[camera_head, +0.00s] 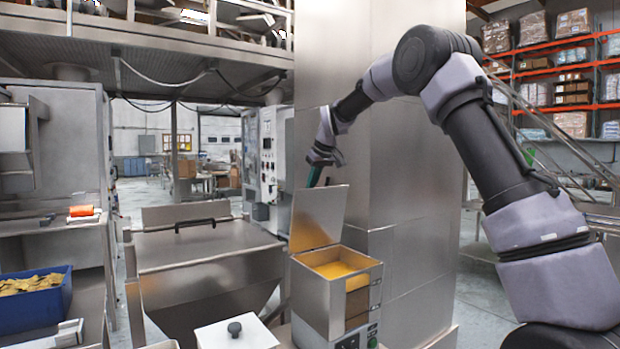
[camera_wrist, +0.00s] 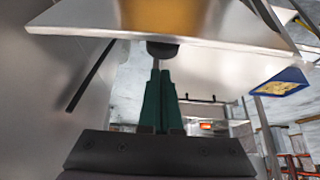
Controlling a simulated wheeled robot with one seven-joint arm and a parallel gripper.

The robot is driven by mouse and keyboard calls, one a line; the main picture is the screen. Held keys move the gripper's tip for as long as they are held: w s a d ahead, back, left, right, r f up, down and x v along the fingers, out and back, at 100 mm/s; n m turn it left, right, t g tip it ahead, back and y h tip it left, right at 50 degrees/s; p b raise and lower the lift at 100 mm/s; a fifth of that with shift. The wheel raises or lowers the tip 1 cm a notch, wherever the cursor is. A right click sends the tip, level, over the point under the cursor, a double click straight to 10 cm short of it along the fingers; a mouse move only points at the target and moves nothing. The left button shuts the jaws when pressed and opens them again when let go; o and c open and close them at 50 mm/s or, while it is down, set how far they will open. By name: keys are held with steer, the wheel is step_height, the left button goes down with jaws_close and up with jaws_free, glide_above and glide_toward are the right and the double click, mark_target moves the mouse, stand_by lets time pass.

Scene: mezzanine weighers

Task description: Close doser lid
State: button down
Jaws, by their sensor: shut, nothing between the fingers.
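The doser (camera_head: 334,295) is a small steel box with an orange-yellow filling inside. Its square lid (camera_head: 318,217) stands raised on the box, tilted up and open. My gripper (camera_head: 314,176) is above and behind the lid's upper edge, pointing down, with green fingers. In the wrist view the lid (camera_wrist: 230,20) spans the top of the picture. The gripper's green fingers (camera_wrist: 157,85) are together, with their tips at a dark round knob (camera_wrist: 162,50) on the lid's edge. I cannot tell whether they touch it.
A steel hopper with a closed cover (camera_head: 205,245) stands left of the doser. A tall steel column (camera_head: 405,200) rises right behind it. A white lidded container (camera_head: 236,335) is in front. A blue bin (camera_head: 35,305) stands at far left.

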steer(key=shift+s+d+f, duration=0.35)
steer(key=shift+s, duration=0.3)
steer(key=shift+d, duration=0.1)
